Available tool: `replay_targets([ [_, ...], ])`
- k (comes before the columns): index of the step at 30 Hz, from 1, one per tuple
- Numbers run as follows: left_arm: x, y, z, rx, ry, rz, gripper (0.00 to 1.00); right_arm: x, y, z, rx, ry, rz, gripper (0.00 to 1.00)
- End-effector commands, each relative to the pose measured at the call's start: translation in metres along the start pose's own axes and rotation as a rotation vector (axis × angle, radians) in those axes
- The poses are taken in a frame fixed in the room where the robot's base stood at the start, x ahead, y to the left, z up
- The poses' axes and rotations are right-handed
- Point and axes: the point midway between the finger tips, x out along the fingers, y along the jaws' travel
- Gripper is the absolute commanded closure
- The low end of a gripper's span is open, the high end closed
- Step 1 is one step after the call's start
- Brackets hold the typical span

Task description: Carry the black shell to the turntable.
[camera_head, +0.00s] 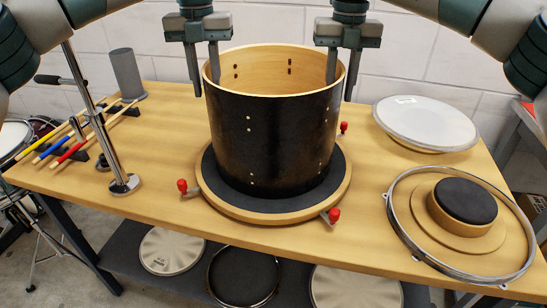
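The black shell (272,140) is an upright, open-topped drum cylinder with pale wood inside. It stands over the turntable (215,200), a round wooden disc with a dark top and red-knobbed clamps, roughly centred. Its lower edge appears to be at the dark top; I cannot tell whether a thin gap lies under it. My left gripper (205,78) straddles the left rim, one finger inside and one outside. My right gripper (340,80) straddles the right rim the same way. The fingers are close to the wall, but whether they press on it is unclear.
Right of the turntable lie a white drumhead (427,122) and a metal hoop (398,232) around a round block with a dark pad (465,201). At left are a metal stand (92,125), drumsticks (70,150) and a grey cylinder (126,73). Drumheads lie on the shelf below.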

Motion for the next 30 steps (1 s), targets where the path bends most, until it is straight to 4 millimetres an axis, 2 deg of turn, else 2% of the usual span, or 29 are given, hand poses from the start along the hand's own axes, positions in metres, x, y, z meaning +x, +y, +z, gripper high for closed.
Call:
replay_targets([
  [1, -0.011, -0.001, 0.001, -0.001, -0.003, -0.002, 0.76, 0.0, 0.0, 0.0, 0.0, 0.0, 0.0, 0.76],
  [6, -0.041, 0.0, 0.0, -0.002, -0.002, -0.001, 0.76, 0.0, 0.0, 0.0, 0.0, 0.0, 0.0, 0.76],
  [12, -0.065, -0.001, 0.0, -0.001, -0.002, -0.002, 0.76, 0.0, 0.0, 0.0, 0.0, 0.0, 0.0, 0.76],
  [18, -0.072, 0.0, 0.0, 0.0, 0.001, -0.001, 0.76, 0.0, 0.0, 0.0, 0.0, 0.0, 0.0, 0.76],
  [30, -0.072, 0.0, 0.0, -0.001, 0.0, -0.001, 0.76, -0.002, 0.0, 0.0, 0.0, -0.001, 0.0, 0.76],
])
